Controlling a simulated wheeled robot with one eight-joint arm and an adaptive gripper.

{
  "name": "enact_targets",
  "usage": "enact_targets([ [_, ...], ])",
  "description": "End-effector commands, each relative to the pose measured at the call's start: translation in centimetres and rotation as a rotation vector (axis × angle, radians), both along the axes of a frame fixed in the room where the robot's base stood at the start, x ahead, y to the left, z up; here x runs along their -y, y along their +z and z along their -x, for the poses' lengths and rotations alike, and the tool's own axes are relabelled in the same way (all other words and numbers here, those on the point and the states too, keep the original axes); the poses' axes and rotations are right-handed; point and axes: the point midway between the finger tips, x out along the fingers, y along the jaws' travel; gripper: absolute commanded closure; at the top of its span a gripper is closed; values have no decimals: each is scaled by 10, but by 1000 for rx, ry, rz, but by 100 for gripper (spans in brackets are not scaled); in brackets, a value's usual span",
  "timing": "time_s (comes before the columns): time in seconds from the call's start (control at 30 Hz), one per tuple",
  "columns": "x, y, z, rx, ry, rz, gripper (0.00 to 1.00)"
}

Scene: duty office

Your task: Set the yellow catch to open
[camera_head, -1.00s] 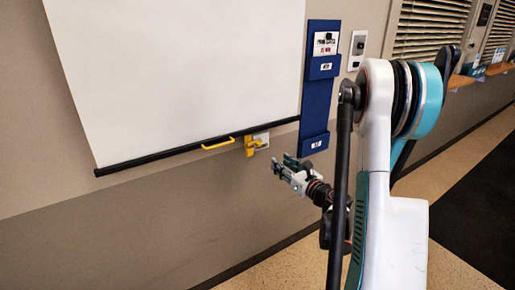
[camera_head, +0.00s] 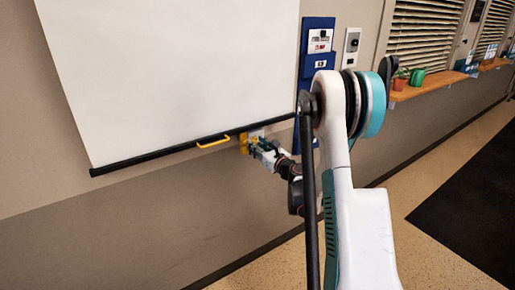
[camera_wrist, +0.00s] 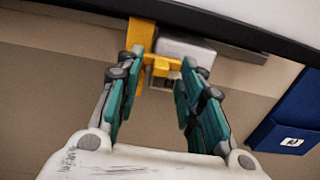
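The yellow catch (camera_head: 244,143) sits on the wall at the lower right of the white screen, by the screen's black bottom bar. In the wrist view the catch (camera_wrist: 150,62) shows ahead, with a yellow upright and a short crosspiece beside a grey-white block (camera_wrist: 186,52). My gripper (camera_head: 256,147) is at the catch in the head view and partly hides it. In the wrist view my gripper (camera_wrist: 156,80) is open, its two green fingers apart on either side of the catch's lower part. I cannot tell whether either finger touches it.
The white screen (camera_head: 170,70) has a black bottom bar (camera_head: 150,157) with a yellow handle (camera_head: 213,143) left of the catch. A blue wall holder (camera_head: 316,70) hangs to the right. A shelf with plants (camera_head: 425,88) is farther right. The floor below is clear.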

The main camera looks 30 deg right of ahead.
Motion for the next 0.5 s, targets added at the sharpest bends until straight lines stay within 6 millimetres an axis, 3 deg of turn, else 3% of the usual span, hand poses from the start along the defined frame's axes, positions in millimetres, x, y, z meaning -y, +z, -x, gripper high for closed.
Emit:
enact_targets([
  [0.3,0,0,-2,0,0,0,67],
  [0.43,0,0,-2,0,0,0,97],
  [0.5,0,0,-2,0,0,0,100],
])
